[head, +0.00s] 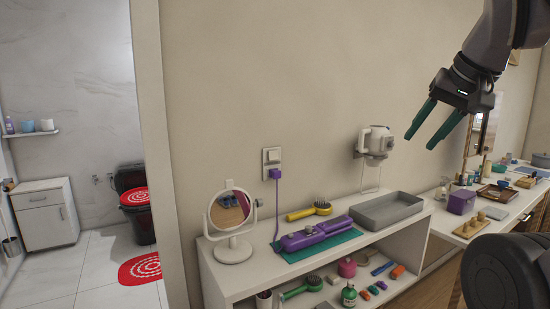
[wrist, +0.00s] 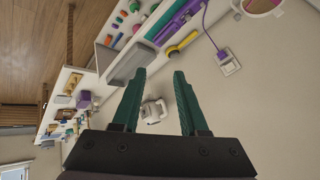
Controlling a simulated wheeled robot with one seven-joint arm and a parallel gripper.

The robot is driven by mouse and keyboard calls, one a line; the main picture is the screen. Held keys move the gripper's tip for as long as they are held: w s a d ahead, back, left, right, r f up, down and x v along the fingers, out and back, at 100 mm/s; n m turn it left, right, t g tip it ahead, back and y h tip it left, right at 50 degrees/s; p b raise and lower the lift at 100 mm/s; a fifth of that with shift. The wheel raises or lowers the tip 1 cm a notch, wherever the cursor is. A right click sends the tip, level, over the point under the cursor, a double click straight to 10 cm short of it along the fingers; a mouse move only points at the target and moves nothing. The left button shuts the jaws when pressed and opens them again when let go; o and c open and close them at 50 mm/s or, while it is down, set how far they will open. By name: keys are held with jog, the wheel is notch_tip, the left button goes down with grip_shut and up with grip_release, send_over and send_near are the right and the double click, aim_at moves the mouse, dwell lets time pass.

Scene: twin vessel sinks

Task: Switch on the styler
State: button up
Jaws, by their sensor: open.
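The purple styler (head: 308,236) lies closed-looking on a teal mat (head: 340,244) on the white shelf top. It also shows at the top of the wrist view (wrist: 172,22). Its purple cord rises to a purple plug (head: 276,173) at the white wall socket (head: 271,157), which also shows in the wrist view (wrist: 230,66). Any button or light on the styler is too small to make out. My gripper (head: 419,143) is open and empty, raised in the air well above and right of the styler. Its teal fingers (wrist: 159,72) are apart in the wrist view.
A round mirror (head: 233,224) stands left of the styler, a yellow brush (head: 309,211) behind it, and a grey tray (head: 387,211) to its right. A white hair dryer (head: 376,143) hangs on the wall near my gripper. Small items fill the shelf below.

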jog(key=shift+w+f, duration=0.1)
jog(key=shift+w, duration=0.4)
jog(key=c, duration=0.5)
jog(key=w+n, duration=0.2)
jog(key=w, duration=0.1)
jog(key=w+f+n+t, duration=0.1)
jog(key=w+n, duration=0.1)
jog(key=w, duration=0.2)
jog(key=w+f+n+t, duration=0.1)
jog(key=w+n, duration=0.1)
jog(key=w, duration=0.2)
jog(key=shift+w+a+f, duration=0.1)
jog(key=shift+w+a, duration=0.05)
jog(key=shift+a, duration=0.25)
grip_shut()
jog(key=w+a+f+n+t, duration=0.35)
jog(key=w+a+n, duration=0.25)
jog(key=w+n, duration=0.3)
jog(key=w+a+f+n+y, duration=0.2)
jog(key=a+f+n+y, duration=0.1)
jog(key=a+n, duration=0.4)
jog(key=w+a+f+n+t+y, duration=0.1)
jog(key=a+f+n+y, duration=0.3)
jog(key=a, duration=0.4)
jog(key=w+f+n, duration=0.1)
jog(key=n, duration=0.1)
jog(key=shift+a+f+n, duration=0.2)
jog(key=shift+a+n, duration=0.05)
jog(key=shift+n, duration=0.15)
jog(key=shift+w, duration=0.1)
